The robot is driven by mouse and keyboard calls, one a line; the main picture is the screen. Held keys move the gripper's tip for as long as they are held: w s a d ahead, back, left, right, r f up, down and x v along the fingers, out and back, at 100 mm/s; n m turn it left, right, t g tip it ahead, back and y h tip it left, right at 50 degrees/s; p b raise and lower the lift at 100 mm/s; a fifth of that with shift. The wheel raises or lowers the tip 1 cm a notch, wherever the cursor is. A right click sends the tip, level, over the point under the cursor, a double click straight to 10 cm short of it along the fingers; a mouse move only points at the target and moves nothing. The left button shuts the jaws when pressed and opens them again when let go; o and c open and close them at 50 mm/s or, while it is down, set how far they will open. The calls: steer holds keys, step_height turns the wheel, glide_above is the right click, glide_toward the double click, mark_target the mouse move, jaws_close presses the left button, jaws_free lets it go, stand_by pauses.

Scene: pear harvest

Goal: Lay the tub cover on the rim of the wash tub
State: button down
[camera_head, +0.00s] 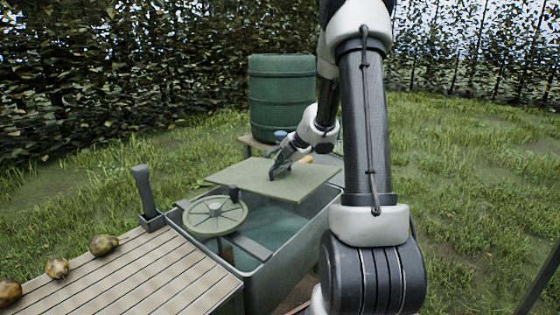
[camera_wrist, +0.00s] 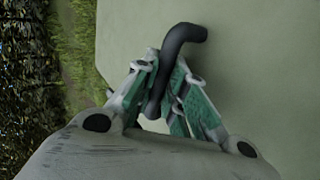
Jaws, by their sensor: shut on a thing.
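The tub cover (camera_head: 310,178) is a flat pale-green panel over the far part of the wash tub (camera_head: 283,270). From the head view I cannot tell whether it touches the rim or hangs just above it. My gripper (camera_head: 277,174) is at the cover's middle. In the wrist view my gripper (camera_wrist: 165,100) is shut on the dark bent handle (camera_wrist: 184,38) of the cover (camera_wrist: 260,75), whose pale face fills the right side. The tub's near part is uncovered and shows bluish water. My arm hides the tub's right side.
A round spoked wheel (camera_head: 215,214) sits on a bar across the near end of the tub. A slatted board (camera_head: 150,275) with several pears (camera_head: 103,244) is at the front left, beside an upright dark lever (camera_head: 144,190). A green barrel (camera_head: 284,98) stands behind on a wooden stand.

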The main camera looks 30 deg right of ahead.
step_height(320, 180, down, 9)
stand_by(0.6)
steer(key=shift+f, duration=0.55)
stand_by(0.5)
steer(key=c, duration=1.4)
jaws_free()
steer(key=shift+s, duration=0.1)
